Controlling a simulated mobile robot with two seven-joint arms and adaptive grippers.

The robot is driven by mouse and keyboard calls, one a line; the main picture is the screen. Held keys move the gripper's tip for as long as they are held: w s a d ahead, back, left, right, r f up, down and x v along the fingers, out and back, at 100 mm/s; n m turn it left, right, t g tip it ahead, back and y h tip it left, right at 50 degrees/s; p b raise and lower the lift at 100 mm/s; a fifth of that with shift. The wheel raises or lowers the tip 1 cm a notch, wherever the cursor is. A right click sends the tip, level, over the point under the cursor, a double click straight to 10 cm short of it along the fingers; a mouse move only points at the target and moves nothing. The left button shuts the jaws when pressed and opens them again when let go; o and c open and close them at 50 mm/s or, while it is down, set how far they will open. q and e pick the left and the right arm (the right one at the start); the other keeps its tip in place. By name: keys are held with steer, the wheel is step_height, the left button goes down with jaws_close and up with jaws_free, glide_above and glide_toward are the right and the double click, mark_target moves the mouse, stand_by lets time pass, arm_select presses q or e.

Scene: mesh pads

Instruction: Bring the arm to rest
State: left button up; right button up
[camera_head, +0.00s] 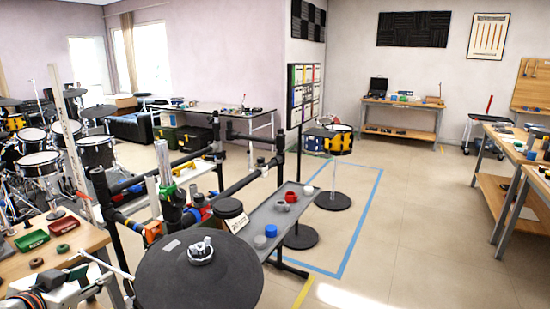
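My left gripper (76,275) shows at the bottom left corner, low over the near edge of the wooden bench (85,238). It is small and partly cut off by the frame, so its finger gap is unclear. I see nothing clearly held in it. My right gripper is not in view.
A large black round pad (165,278) on a black tube rack stands close in front. A grey tray (262,222) with several small cups lies beyond it. Red (62,226) and green (32,240) trays sit on the left bench. Open floor (420,215) lies to the right.

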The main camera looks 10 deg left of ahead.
arm_select(q)
steer(key=s+d+f+m+g+y, duration=0.1)
steer(key=s+d+f+m+g, duration=0.3)
steer(key=s+f, duration=0.55)
steer(key=s+d+f+m+g+y, duration=0.1)
steer(key=s+d+f+m+g, duration=0.1)
steer(key=s+d+f, duration=0.75)
steer(key=w+d+f+n+t+h, duration=0.2)
steer(key=w+d+f+t+h, duration=0.2)
steer(key=d+f+h, duration=0.3)
steer(key=d+f, duration=0.5)
steer(key=f, duration=0.4)
steer(key=shift+d+n, duration=0.15)
steer(key=shift+n, duration=0.25)
